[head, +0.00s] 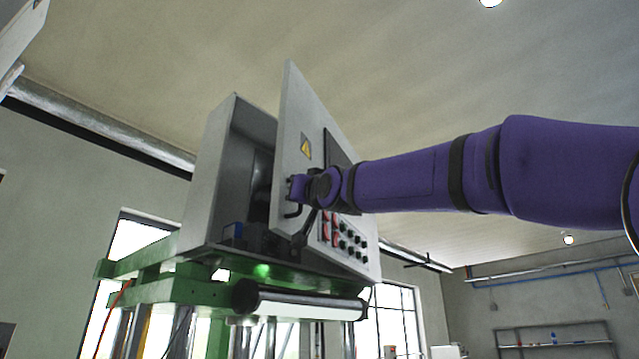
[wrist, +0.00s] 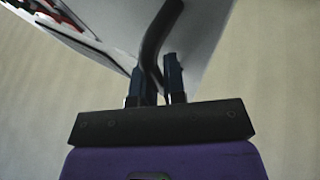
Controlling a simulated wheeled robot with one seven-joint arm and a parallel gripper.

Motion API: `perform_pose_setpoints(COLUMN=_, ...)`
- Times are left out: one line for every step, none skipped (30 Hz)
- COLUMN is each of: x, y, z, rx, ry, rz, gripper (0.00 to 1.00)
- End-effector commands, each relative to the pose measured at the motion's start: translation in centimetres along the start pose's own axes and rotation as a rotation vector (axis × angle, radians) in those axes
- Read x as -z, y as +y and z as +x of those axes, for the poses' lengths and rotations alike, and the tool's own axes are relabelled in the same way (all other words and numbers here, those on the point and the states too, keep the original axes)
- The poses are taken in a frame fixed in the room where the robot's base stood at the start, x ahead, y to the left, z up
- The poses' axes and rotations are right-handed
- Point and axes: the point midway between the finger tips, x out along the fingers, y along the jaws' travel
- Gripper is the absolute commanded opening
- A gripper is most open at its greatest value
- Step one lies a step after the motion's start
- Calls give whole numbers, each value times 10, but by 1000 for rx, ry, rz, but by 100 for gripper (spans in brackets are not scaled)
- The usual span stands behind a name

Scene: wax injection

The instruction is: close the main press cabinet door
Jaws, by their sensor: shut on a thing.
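The main press cabinet (head: 211,170) is a grey metal box on top of a green press frame. Its door (head: 291,110) stands open, swung out to the right, with a yellow warning sign, a dark screen panel and rows of red and dark buttons on its face. A dark bar handle (head: 292,211) sits near the door's free edge. My gripper (head: 299,188) reaches in from the right and is at this handle. In the wrist view, the two fingers of my gripper (wrist: 161,82) are shut on the curved black handle (wrist: 152,45). Part of the screen is hidden behind my arm.
The green press frame (head: 160,291) lies below the cabinet, with a roller-like bar (head: 305,305) jutting out in front. A green light glows under the cabinet. Shelves (head: 553,337) stand far off at the lower right. The space left of the door, before the cabinet opening, looks mostly free.

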Motion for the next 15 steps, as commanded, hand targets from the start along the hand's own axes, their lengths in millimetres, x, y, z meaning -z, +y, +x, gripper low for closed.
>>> perform_pose_setpoints(x=-1, y=11, z=10, rx=-32, ry=6, rz=-10, gripper=0)
perform_pose_setpoints(x=-4, y=10, z=15, rx=-40, ry=6, rz=-10, gripper=0)
perform_pose_setpoints(x=-7, y=10, z=22, rx=-52, ry=5, rz=-12, gripper=0)
perform_pose_setpoints(x=-9, y=10, z=27, rx=-60, ry=3, rz=-13, gripper=0)
perform_pose_setpoints(x=-11, y=10, z=32, rx=-69, ry=3, rz=-15, gripper=0)
perform_pose_setpoints(x=-14, y=9, z=38, rx=-80, ry=3, rz=-16, gripper=0)
perform_pose_setpoints(x=-16, y=8, z=43, rx=-87, ry=2, rz=-18, gripper=0)
perform_pose_setpoints(x=-18, y=7, z=47, rx=-95, ry=1, rz=-18, gripper=0)
perform_pose_setpoints(x=-19, y=6, z=52, rx=-105, ry=2, rz=-20, gripper=0)
perform_pose_setpoints(x=-21, y=4, z=56, rx=-111, ry=2, rz=-22, gripper=0)
perform_pose_setpoints(x=-22, y=3, z=60, rx=-118, ry=2, rz=-25, gripper=0)
perform_pose_setpoints(x=-24, y=0, z=64, rx=-124, ry=2, rz=-26, gripper=0)
perform_pose_setpoints(x=-24, y=-3, z=67, rx=-128, ry=3, rz=-29, gripper=0)
perform_pose_setpoints(x=-26, y=-5, z=70, rx=-133, ry=3, rz=-31, gripper=0)
perform_pose_setpoints(x=-27, y=-9, z=73, rx=-137, ry=4, rz=-36, gripper=0)
